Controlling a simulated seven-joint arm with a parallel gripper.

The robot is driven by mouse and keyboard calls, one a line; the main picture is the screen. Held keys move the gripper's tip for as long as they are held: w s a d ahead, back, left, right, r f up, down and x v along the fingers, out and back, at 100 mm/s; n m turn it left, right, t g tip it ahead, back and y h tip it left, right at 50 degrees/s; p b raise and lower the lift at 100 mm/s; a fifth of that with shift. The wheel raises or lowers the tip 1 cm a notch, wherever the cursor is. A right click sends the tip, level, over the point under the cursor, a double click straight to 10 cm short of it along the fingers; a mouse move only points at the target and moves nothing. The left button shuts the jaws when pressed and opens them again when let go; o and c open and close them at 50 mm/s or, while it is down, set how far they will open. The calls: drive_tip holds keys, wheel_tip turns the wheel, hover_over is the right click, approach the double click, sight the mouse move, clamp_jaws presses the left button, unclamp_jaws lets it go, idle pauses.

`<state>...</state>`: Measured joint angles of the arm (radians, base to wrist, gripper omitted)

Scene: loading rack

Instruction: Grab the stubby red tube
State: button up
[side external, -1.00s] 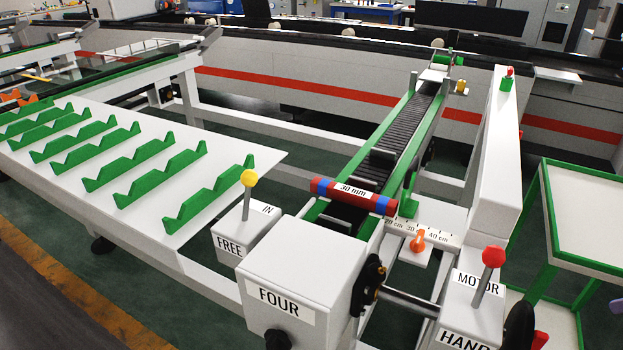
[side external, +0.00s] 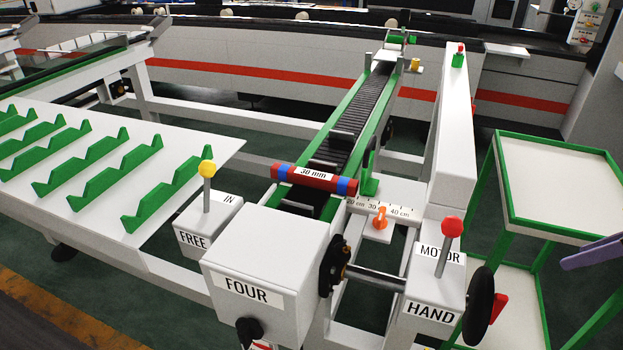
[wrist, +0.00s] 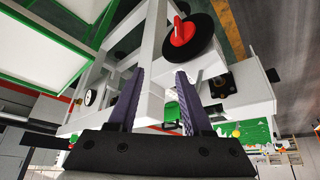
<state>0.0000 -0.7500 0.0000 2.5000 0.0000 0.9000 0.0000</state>
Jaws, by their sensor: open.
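The stubby red tube (side external: 298,177) has blue bands near its ends and a white "30 mm" label. It lies crosswise over the near part of the dark conveyor (side external: 350,128) in the side external view. Part of my purple gripper (side external: 592,250) shows at the right edge of that view, well to the right of the tube. In the wrist view my gripper (wrist: 158,73) has its two purple fingers apart, with nothing held between them. I cannot make out the tube in the wrist view.
A "FOUR" box (side external: 265,275) stands in front of the tube. A "FREE/IN" lever (side external: 207,185) and a "MOTOR/HAND" lever (side external: 447,245) flank it. A tall white post (side external: 455,150) and a green-framed stand (side external: 555,195) lie between tube and gripper. The green-notched rack (side external: 100,165) is left.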

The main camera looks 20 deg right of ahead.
idle(0.3)
drive_tip(key=o, duration=0.4)
drive_tip(key=shift+c, duration=0.2)
